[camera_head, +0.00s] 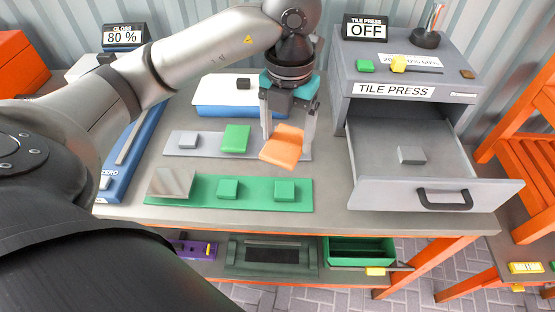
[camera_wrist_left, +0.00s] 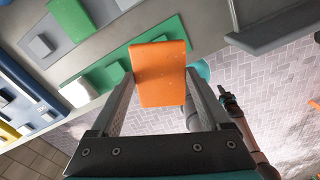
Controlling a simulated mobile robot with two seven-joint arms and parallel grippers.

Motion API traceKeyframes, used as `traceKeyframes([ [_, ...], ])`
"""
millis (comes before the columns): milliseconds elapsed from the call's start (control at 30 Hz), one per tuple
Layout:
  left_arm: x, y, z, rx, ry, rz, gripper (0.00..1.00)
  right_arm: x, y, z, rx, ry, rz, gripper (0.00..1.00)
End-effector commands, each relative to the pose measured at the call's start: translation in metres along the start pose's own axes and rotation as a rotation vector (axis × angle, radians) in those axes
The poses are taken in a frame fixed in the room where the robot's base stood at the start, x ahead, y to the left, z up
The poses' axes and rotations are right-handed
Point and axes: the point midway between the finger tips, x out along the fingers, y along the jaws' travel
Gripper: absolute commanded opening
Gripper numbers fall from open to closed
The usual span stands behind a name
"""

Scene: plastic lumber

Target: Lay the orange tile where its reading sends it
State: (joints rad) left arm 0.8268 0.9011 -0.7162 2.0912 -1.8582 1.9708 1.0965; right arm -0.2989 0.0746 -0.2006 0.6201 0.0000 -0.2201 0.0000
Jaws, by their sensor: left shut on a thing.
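My left gripper (camera_head: 287,132) is shut on the orange tile (camera_head: 282,148) and holds it tilted above the grey strip (camera_head: 210,151). The tile also shows between the fingers in the left wrist view (camera_wrist_left: 161,75). A gloss display (camera_head: 122,35) reads "80 %". The tile press (camera_head: 345,85) has a sign (camera_head: 366,30) reading "OFF", and its drawer (camera_head: 440,194) is open with a grey block (camera_head: 411,155) inside. A label (camera_head: 415,60) on its top is partly hidden. A dark arm-like part (camera_wrist_left: 240,112) shows in the left wrist view; its jaws are unclear.
The grey strip carries a grey block (camera_head: 188,139) and a green tile (camera_head: 235,138). The green strip (camera_head: 255,201) in front carries a shiny plate (camera_head: 172,183) and green blocks. A white-and-blue box (camera_head: 220,94) stands behind. A blue gauge (camera_head: 122,168) lies at left.

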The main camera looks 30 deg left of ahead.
Motion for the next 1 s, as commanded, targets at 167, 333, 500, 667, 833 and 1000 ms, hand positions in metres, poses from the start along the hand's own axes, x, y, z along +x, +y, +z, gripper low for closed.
traceKeyframes([
  [167, 0.052, 0.000, -0.001, 0.000, 0.005, 0.001, 0.14, 0.009, -0.004, 0.000, 0.001, 0.001, -0.005, 0.00],
  [333, 0.085, 0.000, -0.001, 0.001, 0.002, 0.000, 0.14, 0.014, -0.001, 0.002, 0.000, 0.000, -0.002, 0.00],
  [500, 0.097, 0.000, 0.001, 0.000, -0.001, -0.001, 0.14, 0.015, 0.002, 0.003, -0.002, -0.002, 0.003, 0.00],
  [667, 0.113, 0.000, 0.000, 0.001, 0.000, 0.000, 0.14, 0.018, 0.004, 0.003, -0.002, -0.002, 0.005, 0.00],
  [833, 0.138, 0.000, 0.000, 0.000, 0.001, 0.000, 0.14, 0.023, 0.004, 0.004, -0.002, -0.002, 0.006, 0.00],
  [1000, 0.139, 0.000, 0.001, 0.001, -0.003, -0.001, 0.14, 0.022, 0.004, 0.004, -0.002, -0.002, 0.006, 0.00],
])
